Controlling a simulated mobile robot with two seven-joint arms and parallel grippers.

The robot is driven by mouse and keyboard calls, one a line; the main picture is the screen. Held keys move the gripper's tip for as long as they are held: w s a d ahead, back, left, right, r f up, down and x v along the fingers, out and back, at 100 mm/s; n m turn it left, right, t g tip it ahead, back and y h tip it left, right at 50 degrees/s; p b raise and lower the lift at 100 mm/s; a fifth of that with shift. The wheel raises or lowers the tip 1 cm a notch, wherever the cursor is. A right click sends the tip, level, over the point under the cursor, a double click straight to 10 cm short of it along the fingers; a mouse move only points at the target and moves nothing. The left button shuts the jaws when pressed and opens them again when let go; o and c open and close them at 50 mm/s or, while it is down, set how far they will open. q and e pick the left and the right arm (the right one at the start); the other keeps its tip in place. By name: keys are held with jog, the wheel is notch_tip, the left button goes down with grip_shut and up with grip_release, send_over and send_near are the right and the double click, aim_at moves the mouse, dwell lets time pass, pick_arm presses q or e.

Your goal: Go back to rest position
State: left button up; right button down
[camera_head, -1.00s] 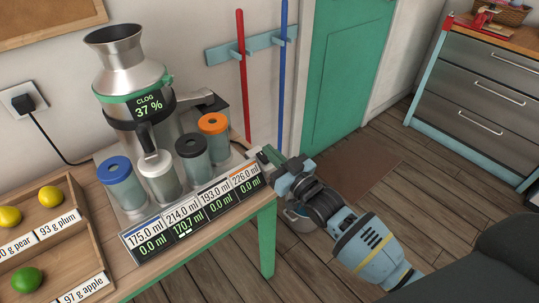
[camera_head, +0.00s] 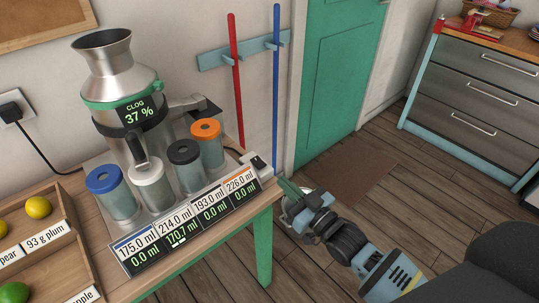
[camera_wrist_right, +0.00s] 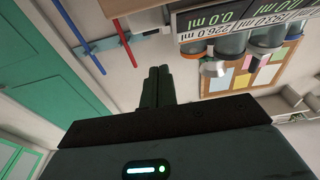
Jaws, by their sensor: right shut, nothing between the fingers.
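My right gripper (camera_head: 291,190) is just off the right end of the table, beside the lit display panel and apart from it. In the right wrist view its two dark fingers (camera_wrist_right: 157,87) are together with nothing between them. My left gripper is in neither view. The juicer (camera_head: 128,105) stands on the table, its screen reading CLOG 37 %. Cups with blue (camera_head: 112,190), white (camera_head: 150,185), black (camera_head: 187,165) and orange (camera_head: 207,143) tops stand in front of it. The display panel (camera_head: 190,222) reads 170.7 ml under the second cup.
The wooden table (camera_head: 222,238) has a fruit tray (camera_head: 75,262) at left. A red pole (camera_head: 236,85) and a blue pole (camera_head: 276,85) hang on the wall rack. A green door (camera_head: 343,75), a brown mat (camera_head: 345,180) and a drawer cabinet (camera_head: 475,95) lie beyond. The floor between is clear.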

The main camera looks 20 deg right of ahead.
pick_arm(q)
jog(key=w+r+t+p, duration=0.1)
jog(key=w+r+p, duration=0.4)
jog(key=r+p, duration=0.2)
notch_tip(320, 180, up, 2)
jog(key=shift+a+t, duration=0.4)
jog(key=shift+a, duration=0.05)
pick_arm(e)
jog(key=s+f+m+g+h, duration=0.1)
jog(key=s+f+g, duration=0.3)
jog(key=s, duration=1.3)
jog(key=s+a+f+m+g+h, duration=0.1)
jog(key=s+f+g+h, duration=0.2)
jog(key=s+f, duration=0.7)
jog(key=s+g, duration=0.2)
jog(key=s, duration=0.5)
jog(key=shift+s+h, duration=0.3)
jog(key=shift+s, duration=0.1)
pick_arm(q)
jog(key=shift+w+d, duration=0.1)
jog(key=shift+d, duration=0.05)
